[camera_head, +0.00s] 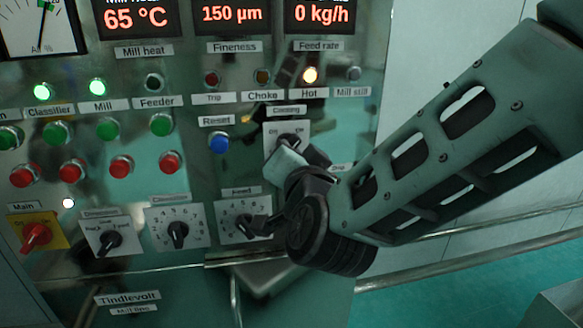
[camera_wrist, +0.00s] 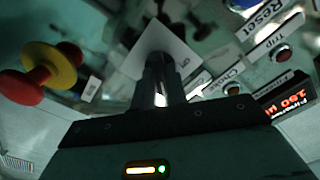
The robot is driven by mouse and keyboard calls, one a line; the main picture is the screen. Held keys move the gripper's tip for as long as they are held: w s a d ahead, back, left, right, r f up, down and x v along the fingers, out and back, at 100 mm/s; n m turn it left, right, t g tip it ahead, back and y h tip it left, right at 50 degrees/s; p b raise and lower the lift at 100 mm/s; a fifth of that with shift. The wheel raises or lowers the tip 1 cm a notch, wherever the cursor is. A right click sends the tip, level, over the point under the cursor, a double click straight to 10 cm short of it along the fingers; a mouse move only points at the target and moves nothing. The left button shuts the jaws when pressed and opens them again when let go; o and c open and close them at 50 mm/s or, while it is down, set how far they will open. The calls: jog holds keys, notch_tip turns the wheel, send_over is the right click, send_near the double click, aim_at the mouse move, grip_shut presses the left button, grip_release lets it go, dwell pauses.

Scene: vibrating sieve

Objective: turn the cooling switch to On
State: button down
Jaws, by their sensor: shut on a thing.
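The cooling switch (camera_head: 288,138) sits on a pale square plate under the label "Cooling", at the right of the control panel. My gripper (camera_head: 291,154) is at this switch, with its fingers shut on the knob. My gripper and wrist hide the lower part of the plate and most of the knob. In the wrist view the plate (camera_wrist: 172,50) lies straight ahead of my gripper (camera_wrist: 160,92), and the dark fingers meet at it. I cannot tell which way the knob points.
The blue Reset button (camera_head: 219,143) is just left of my gripper. The Feed dial (camera_head: 243,220) lies below left, close to my wrist. A red and yellow mushroom button (camera_wrist: 45,74) shows at the left of the wrist view.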

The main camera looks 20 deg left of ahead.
jog(key=shift+m+b, duration=0.45)
jog(key=shift+m, duration=0.15)
jog(key=c, duration=1.4)
grip_release()
jog(key=shift+s, duration=0.1)
jog(key=v, duration=1.7)
jog(key=shift+s+b, duration=0.15)
jog(key=shift+b, duration=0.2)
